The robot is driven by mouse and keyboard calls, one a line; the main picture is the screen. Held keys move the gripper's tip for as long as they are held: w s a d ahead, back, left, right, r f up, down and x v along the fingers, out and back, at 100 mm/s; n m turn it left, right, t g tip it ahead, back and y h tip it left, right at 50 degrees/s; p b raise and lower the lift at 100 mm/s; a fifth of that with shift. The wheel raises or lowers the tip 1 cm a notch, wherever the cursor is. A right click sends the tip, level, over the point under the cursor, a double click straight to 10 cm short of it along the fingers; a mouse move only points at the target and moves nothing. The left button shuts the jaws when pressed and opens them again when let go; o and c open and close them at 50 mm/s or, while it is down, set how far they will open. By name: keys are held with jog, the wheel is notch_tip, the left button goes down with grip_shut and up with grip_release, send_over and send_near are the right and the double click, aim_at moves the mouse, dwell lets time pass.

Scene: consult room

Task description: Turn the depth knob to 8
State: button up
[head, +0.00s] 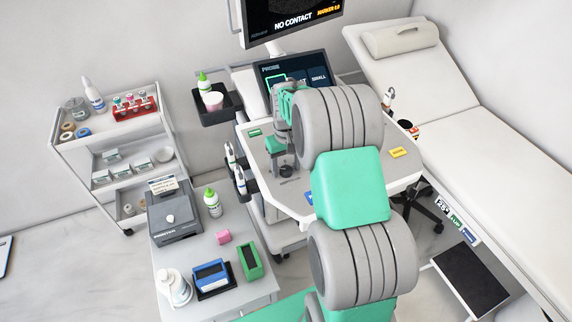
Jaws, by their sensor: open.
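The ultrasound console (340,192) has a pale panel in the middle of the head view. A small dark round knob (287,171) shows on its left part. I cannot read any number or pointer on it, so its setting and whether it is the depth knob are unclear. My gripper (283,158) is open, pointing down over the left part of the panel, just above or around this knob. I cannot tell whether the fingers touch it. My arm hides the middle of the panel. The upper monitor (292,15) reads "NO CONTACT".
A touch screen (317,72) stands behind the panel, partly hidden by my arm. Probes (238,178) hang at the console's left side. A side table (215,301) with bottles and boxes is at front left. A white couch (495,150) is at right, a shelf cart (108,140) at left.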

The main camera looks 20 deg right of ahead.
grip_shut()
dwell(0.6)
